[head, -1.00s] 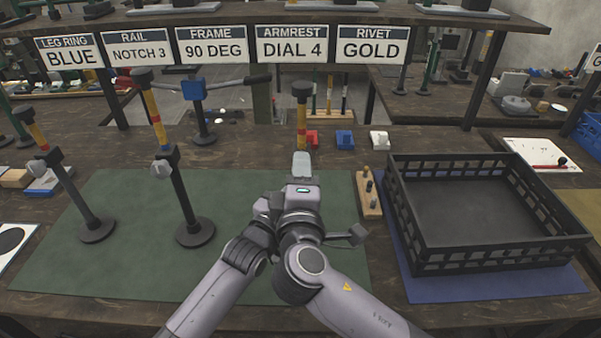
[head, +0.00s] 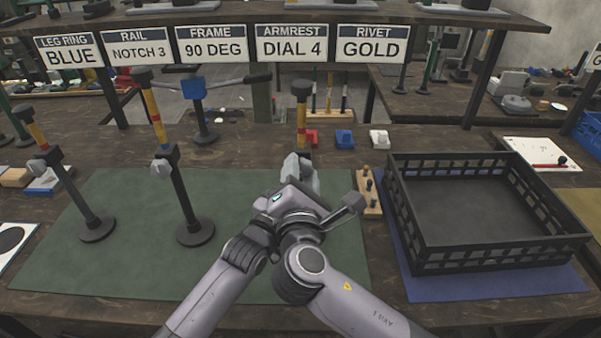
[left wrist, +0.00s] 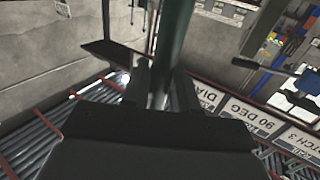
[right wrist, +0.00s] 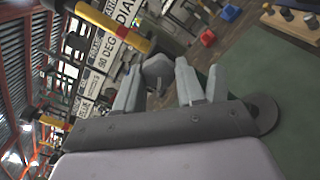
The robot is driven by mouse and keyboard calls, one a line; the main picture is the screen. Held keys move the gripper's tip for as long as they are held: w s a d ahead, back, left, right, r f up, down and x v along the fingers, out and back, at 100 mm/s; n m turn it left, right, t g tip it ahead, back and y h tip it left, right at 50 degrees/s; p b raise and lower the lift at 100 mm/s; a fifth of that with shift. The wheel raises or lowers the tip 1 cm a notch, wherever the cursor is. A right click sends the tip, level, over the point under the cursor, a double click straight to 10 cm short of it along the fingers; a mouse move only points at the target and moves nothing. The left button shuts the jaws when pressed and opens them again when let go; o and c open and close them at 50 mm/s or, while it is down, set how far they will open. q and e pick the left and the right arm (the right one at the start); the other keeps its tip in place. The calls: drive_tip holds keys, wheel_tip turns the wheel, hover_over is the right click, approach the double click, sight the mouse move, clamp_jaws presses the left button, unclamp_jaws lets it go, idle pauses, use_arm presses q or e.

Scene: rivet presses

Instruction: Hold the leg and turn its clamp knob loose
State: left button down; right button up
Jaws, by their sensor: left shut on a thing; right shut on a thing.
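The leg (head: 302,122) stands near the middle of the green mat, with a dark cap and yellow and red bands. Its lower part is hidden behind my arms in the head view. In the left wrist view my left gripper (left wrist: 161,80) is shut on the leg's dark tube (left wrist: 173,40). In the head view the left gripper is mostly hidden behind the right one. My right gripper (head: 300,168) is shut on the grey clamp knob (right wrist: 157,69), seen between its fingers in the right wrist view. The banded upper tube (right wrist: 118,27) shows beside them.
Two similar legs (head: 180,195) (head: 75,195) stand left on the green mat (head: 130,255). A black crate (head: 480,260) stands right on a blue mat. A small wooden block with pegs (head: 368,192) is close to my right gripper. Red, blue and white blocks (head: 345,140) lie behind.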

drive_tip(key=shift+n, duration=0.6)
drive_tip(key=o, duration=1.1)
drive_tip(key=shift+c, duration=0.2)
drive_tip(key=s, duration=1.2)
